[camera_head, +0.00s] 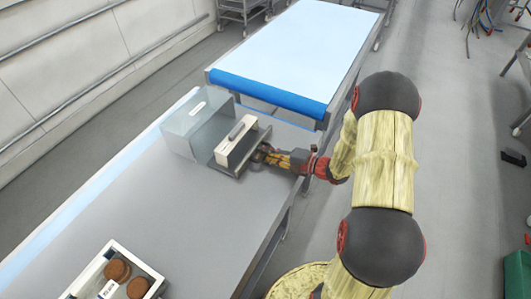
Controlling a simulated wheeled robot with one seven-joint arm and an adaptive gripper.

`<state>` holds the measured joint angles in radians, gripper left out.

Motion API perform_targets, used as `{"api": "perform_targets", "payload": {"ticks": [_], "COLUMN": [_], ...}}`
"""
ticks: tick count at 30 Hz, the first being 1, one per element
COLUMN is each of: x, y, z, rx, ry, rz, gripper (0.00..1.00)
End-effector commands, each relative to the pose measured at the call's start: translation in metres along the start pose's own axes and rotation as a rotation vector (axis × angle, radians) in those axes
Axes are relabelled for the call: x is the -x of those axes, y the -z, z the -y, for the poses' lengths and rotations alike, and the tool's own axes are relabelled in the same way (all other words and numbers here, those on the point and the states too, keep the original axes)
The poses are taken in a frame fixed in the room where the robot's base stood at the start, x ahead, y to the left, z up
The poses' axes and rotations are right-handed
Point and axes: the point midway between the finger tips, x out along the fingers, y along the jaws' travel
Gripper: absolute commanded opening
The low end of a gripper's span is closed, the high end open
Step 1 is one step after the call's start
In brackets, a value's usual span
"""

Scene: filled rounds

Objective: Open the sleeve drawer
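The grey sleeve (188,132), a box with a small white label on top, stands on the grey counter. The drawer (240,152) sits at its right side, with a grey lip and a pale block bearing a dark bar on top. How far the drawer stands out of the sleeve is hard to tell. My gripper (264,152) is at the drawer's right end, low over the counter, reaching in from the right. Its fingertips are small and partly lost against the drawer, so whether they touch or grip it cannot be seen.
A pale tray (88,267) with brown rounds and a white label stands at the counter's front left. The grey counter (165,210) is clear between them. A conveyor with a blue front edge (268,94) lies behind. A green box (517,272) is at the far right.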

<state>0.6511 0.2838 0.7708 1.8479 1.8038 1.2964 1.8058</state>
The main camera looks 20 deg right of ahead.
Motion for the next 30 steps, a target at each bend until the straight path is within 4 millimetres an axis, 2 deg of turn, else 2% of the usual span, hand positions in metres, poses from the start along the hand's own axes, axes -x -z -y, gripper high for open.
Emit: {"api": "perform_targets", "payload": {"ticks": [5,12,18,24,30], "x": [0.021,0.069,0.101,0.116,0.118], "y": [-0.002,-0.001,-0.001,0.000,0.000], "z": [0.000,0.000,0.000,0.000,0.001], "rx": [0.000,-0.001,0.000,-0.001,-0.001], "ry": [0.000,0.000,0.001,0.000,0.000], "rz": [0.005,0.005,0.004,0.001,0.000], "gripper": [0.17,0.17,0.17,0.17,0.17]}}
